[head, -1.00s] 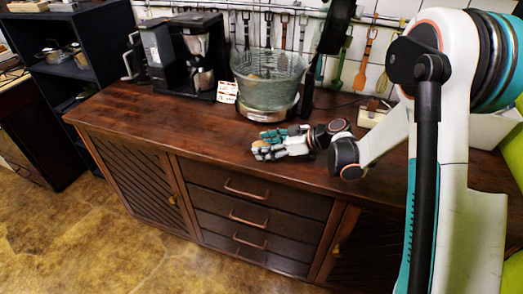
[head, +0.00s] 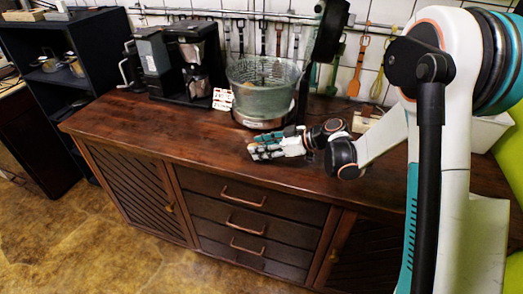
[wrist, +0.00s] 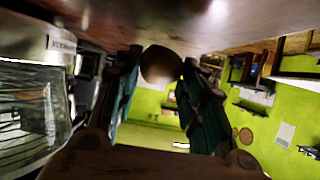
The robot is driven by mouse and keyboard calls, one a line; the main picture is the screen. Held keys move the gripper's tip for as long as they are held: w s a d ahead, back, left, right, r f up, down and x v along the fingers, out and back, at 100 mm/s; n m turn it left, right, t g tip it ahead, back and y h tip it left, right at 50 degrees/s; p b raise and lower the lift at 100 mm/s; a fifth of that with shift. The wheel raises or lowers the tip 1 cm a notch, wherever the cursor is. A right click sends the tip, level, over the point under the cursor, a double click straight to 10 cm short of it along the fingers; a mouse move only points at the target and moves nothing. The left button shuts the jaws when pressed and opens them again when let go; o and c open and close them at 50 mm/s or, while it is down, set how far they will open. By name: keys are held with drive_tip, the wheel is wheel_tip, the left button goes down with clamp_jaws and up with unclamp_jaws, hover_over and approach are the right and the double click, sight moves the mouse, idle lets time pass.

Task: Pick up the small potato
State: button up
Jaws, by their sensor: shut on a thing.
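The small potato (wrist: 161,65) is a round brown thing between the fingertips in the wrist view. My gripper (wrist: 162,72) is shut on it, with one teal-and-dark finger on each side. In the head view my gripper (head: 262,148) is low over the dark wooden counter, in front of the glass bowl. I cannot make out the potato in the head view; the fingers seem to hide it. I cannot tell whether the potato touches the counter.
The glass bowl (head: 263,90) on its round base stands just behind my gripper. A coffee machine (head: 190,62) is at the back left, with a small white card (head: 222,99) beside it. The wooden counter (head: 150,125) is clear to the left.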

wheel_tip(320, 180, up, 17)
drive_tip(key=p, duration=0.5)
drive_tip(key=s+d+f+m+t+h, duration=0.1)
drive_tip(key=d+m+t+h, duration=0.3)
drive_tip(key=d, duration=0.5)
drive_tip(key=s+d+f+m+t+h, duration=0.1)
drive_tip(key=s+d+m+t+h, duration=0.2)
drive_tip(key=d+m, duration=0.3)
drive_tip(key=s+d+h, duration=0.1)
drive_tip(key=d, duration=0.2)
drive_tip(key=shift+f+m+t, duration=0.3)
drive_tip(key=shift+f+t, duration=0.1)
drive_tip(key=shift+d+f, duration=0.1)
